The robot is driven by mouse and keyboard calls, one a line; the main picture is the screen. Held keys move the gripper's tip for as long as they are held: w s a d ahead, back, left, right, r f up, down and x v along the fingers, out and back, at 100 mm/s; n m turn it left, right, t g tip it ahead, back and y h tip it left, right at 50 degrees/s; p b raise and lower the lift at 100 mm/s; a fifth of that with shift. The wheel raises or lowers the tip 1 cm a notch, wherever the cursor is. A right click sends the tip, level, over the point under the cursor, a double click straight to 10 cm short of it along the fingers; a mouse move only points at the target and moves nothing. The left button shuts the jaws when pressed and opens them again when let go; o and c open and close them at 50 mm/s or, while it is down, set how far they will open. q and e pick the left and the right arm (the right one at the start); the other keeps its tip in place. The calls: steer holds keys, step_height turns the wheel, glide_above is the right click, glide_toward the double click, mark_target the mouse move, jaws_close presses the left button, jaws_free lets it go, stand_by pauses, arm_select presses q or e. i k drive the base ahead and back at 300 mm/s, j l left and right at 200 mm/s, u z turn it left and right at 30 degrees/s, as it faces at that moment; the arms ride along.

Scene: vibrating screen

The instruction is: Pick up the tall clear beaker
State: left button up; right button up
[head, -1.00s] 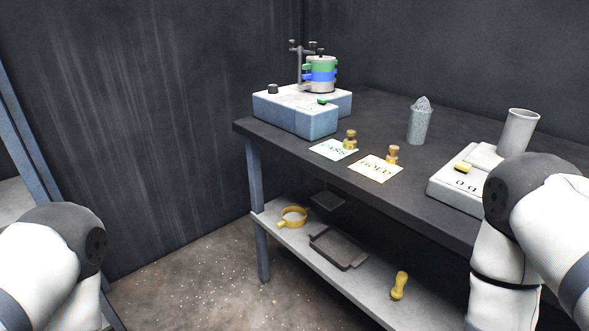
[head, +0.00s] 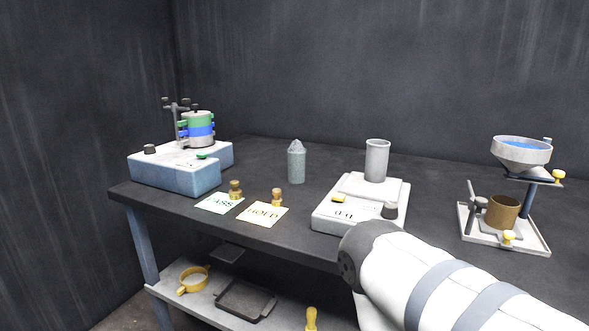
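The tall clear beaker (head: 377,160) looks like a grey, see-through cylinder. It stands upright on the pan of a white balance (head: 328,216) on the dark table. A shorter grey container (head: 297,166) heaped with grey material stands to its left on the table. One of my arms reaches in from the lower right, in front of the balance, and no fingers show on it. Neither of my grippers is in view.
A sieve shaker (head: 178,168) stands at the table's left end. PASS (head: 219,205) and HOLD (head: 262,215) cards with brass weights lie near the front edge. A funnel stand (head: 522,155) with a brown cup (head: 503,212) is at right. The lower shelf (head: 200,307) holds a tray and yellow-handled tools.

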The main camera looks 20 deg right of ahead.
mark_target(296, 166)
steer(key=z, duration=1.3)
steer(key=i+j+u, duration=0.15)
steer(key=i, duration=0.4)
